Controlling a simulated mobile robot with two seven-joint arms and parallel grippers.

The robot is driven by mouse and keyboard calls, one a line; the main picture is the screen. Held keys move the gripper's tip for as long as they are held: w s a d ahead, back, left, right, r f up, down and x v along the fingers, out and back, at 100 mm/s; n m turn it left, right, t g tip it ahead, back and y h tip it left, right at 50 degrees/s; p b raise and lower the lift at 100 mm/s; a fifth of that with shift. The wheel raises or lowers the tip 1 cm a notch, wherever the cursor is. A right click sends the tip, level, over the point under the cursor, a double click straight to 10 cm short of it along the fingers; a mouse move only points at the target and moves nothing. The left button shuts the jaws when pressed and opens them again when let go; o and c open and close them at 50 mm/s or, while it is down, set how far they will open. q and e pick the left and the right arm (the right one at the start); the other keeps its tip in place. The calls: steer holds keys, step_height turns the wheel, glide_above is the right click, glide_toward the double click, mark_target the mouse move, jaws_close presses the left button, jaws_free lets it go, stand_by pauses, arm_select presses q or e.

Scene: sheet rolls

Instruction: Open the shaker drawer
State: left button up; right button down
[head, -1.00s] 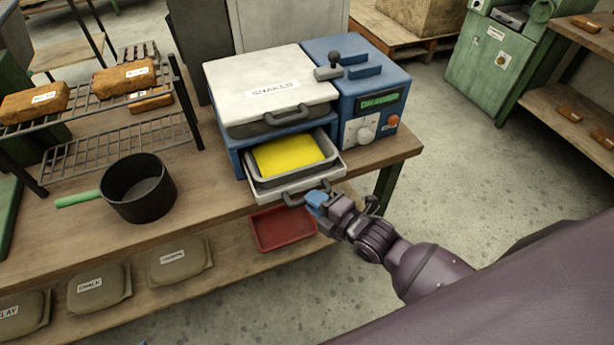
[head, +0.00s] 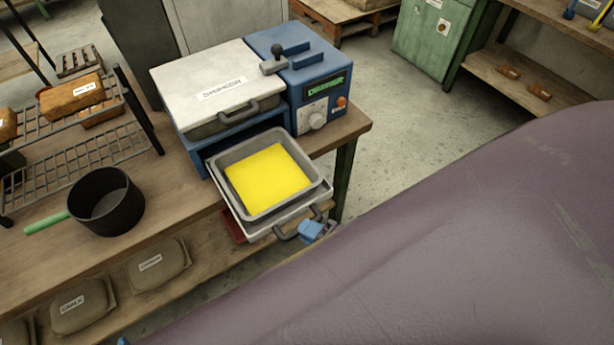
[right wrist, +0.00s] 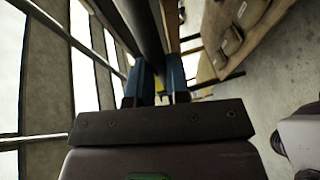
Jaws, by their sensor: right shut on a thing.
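The shaker (head: 205,85) is a blue machine with a white lid and a control box, standing on the wooden bench. Its drawer (head: 262,228) is pulled far out past the bench's front edge. In the drawer sits a grey tray (head: 222,160) with a yellow sheet or fill (head: 268,178). My right gripper (head: 316,231) is shut on the dark drawer handle (head: 287,237) at the drawer's front. In the right wrist view its blue fingers (right wrist: 158,85) stand either side of a dark bar. My own purple arm hides most of the right wrist. My left gripper is not in view.
A black pot with a green handle (head: 106,202) stands on the bench left of the shaker. A wire rack (head: 75,165) with brown blocks is behind it. Labelled bags (head: 158,264) and a partly hidden red tray (head: 232,226) are on the lower shelf.

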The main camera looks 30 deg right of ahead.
steer(key=c, duration=1.1)
jaws_free()
steer(key=v, duration=1)
steer(key=shift+s+d, duration=0.15)
steer(key=shift+s, duration=0.2)
steer(key=shift+r, duration=0.15)
